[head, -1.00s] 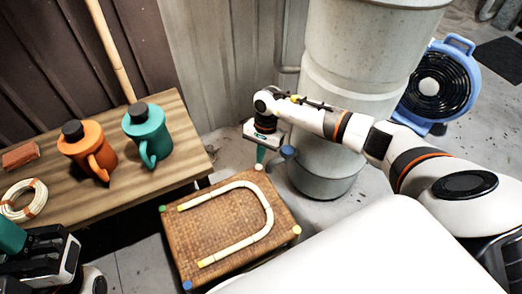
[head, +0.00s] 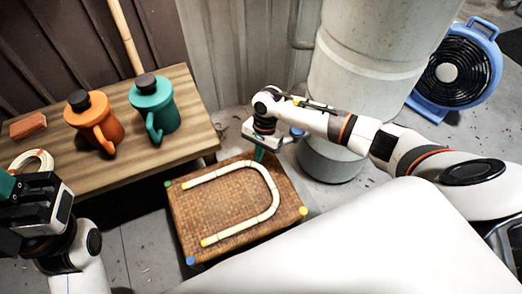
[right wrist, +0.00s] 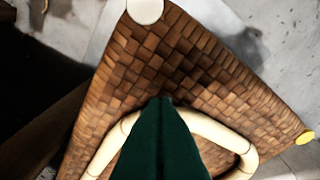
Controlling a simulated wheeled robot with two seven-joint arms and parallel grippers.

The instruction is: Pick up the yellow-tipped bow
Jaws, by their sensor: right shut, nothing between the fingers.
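The yellow-tipped bow (head: 272,190) is a pale U-shaped cane lying flat on the woven stool top (head: 225,205). Its bend points to the far right and its two yellow ends to the left. In the right wrist view, the bow (right wrist: 107,150) runs behind my fingers. My right gripper (head: 259,156) points down near the stool's far edge, close to the bend. Its green fingers (right wrist: 162,102) are shut and empty. They hide part of the bow; the gap to it is unclear. My left gripper (head: 8,190) is at the left edge, its fingers mostly cut off.
The stool corners have coloured caps, including blue (head: 190,261) and yellow (head: 303,211). A wooden bench (head: 185,115) holds an orange jug (head: 90,120), a teal jug (head: 153,102), a brick (head: 28,125) and a cane coil (head: 30,160). A grey drum (head: 370,80) and blue fan (head: 460,70) stand right.

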